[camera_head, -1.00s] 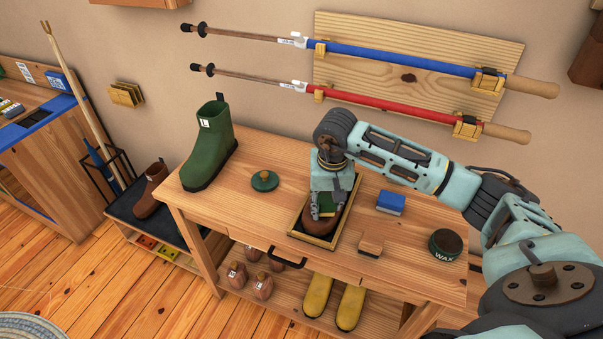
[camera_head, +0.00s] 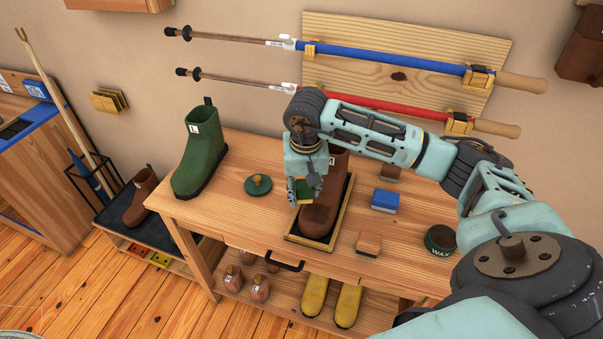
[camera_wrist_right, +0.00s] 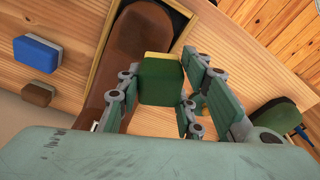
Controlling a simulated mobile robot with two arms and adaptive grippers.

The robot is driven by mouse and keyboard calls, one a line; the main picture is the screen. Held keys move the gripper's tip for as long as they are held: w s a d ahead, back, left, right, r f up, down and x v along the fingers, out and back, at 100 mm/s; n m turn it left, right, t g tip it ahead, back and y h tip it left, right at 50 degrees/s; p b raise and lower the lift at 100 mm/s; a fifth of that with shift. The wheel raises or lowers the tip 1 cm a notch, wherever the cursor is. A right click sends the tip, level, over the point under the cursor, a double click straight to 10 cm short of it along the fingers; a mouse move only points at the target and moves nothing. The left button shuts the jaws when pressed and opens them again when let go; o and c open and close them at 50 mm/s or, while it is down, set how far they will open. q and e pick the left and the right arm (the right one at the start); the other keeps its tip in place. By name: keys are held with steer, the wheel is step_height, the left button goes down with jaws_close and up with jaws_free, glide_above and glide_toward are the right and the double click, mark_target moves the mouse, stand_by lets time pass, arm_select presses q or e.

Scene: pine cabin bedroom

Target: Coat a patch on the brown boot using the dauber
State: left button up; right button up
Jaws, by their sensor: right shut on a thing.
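The brown boot (camera_head: 322,207) stands upright in a shallow wood-rimmed tray (camera_head: 296,238) on the bench; my arm hides part of its shaft. It also shows in the right wrist view (camera_wrist_right: 143,35). My right gripper (camera_head: 305,190) is beside the boot's left side, shut on a green block with a yellow edge, which I take as the dauber (camera_wrist_right: 160,82). In the right wrist view the dauber sits between the fingers, its yellow edge overlapping the boot's side. I cannot tell whether it touches the boot. My left gripper is not in view.
A green boot (camera_head: 200,155) and a green knobbed lid (camera_head: 258,186) stand left on the bench (camera_head: 235,218). A blue block (camera_head: 385,201), tan block (camera_head: 368,243) and wax tin (camera_head: 440,239) are right. Poles hang on the wall behind my arm.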

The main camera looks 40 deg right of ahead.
mark_target(303, 183)
steer(key=shift+w+r+p, duration=0.2)
steer(key=shift+r+p, duration=0.15)
steer(key=shift+r, duration=0.55)
steer(key=shift+r+p, duration=0.45)
steer(key=shift+r, duration=0.5)
steer(key=shift+a, duration=0.1)
